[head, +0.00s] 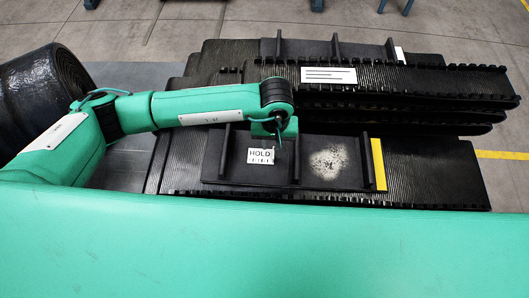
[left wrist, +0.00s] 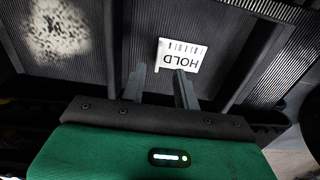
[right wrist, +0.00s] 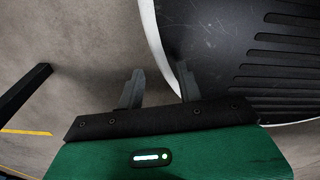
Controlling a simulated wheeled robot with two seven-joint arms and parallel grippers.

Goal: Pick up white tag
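The white tag (head: 260,156), printed HOLD with a row of bars, lies on a black ribbed panel (head: 217,158) between two raised ribs. In the left wrist view the tag (left wrist: 181,56) shows upside down, just beyond the fingertips. My left gripper (head: 278,140) hangs above the panel close to the tag's upper right. In the left wrist view my left gripper (left wrist: 158,72) is open, with nothing between its fingers. My right gripper (right wrist: 160,72) is open and empty, away from the tag, beside a black grooved surface with a pale edge. The right gripper is out of the head view.
Another white label (head: 328,76) with dark lines lies on the stacked black belts (head: 420,82) behind. A yellow strip (head: 379,164) and a speckled pale patch (head: 328,162) mark the panel's right part. A black roll (head: 40,95) stands at the left. Raised ribs flank the tag.

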